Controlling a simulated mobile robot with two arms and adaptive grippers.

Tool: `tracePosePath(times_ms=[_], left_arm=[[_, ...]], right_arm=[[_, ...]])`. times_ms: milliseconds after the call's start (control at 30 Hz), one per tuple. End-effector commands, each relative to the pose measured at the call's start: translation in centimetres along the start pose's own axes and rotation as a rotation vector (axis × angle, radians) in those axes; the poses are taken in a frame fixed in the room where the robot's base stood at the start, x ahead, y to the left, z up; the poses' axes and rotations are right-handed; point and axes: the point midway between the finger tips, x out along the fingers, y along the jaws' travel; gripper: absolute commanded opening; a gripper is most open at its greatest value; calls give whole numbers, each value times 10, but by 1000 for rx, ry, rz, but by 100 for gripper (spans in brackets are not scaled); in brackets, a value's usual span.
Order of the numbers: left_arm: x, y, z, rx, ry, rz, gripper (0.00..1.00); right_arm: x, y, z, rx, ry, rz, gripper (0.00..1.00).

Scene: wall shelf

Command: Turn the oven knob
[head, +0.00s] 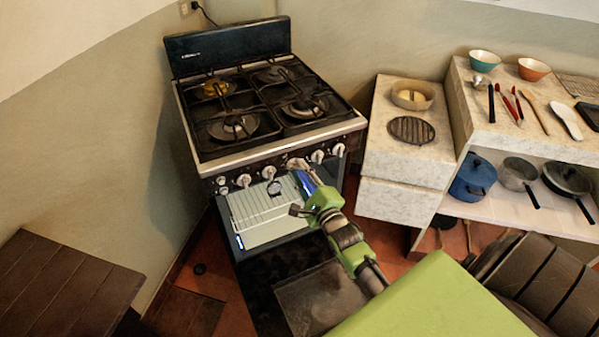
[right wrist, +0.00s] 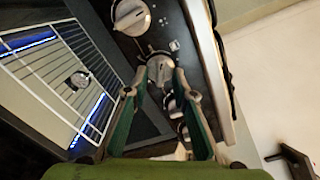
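My right gripper (head: 300,168) is at the front panel, near the middle of the row. In the right wrist view its two green fingers (right wrist: 160,82) lie on both sides of a silver knob (right wrist: 159,62) and close in against it. Another knob (right wrist: 130,15) is above it in that view, outside the fingers. My left gripper is not in view.
The oven door's glass (head: 262,212) shows a lit rack (right wrist: 55,75), just beside the gripper. A marble counter (head: 385,150) is right of the oven, then a shelf (head: 480,210) with pots and utensils. A brown wooden surface (head: 60,285) is at lower left.

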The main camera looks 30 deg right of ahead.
Motion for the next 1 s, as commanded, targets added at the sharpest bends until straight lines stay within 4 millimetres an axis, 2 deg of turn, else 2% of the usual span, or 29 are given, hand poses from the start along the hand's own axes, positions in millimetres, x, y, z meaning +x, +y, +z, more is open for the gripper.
tracePosePath(times_ms=[67, 100, 167, 633, 1000], left_arm=[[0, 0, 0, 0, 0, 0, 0], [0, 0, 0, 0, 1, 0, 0], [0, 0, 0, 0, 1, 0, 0], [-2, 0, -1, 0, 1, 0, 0], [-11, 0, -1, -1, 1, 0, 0]], right_arm=[[0, 0, 0, 0, 0, 0, 24], [0, 0, 0, 0, 0, 0, 14], [0, 0, 0, -1, 0, 0, 0], [0, -1, 0, -51, 0, 0, 0], [0, -2, 1, -318, 0, 2, 0]])
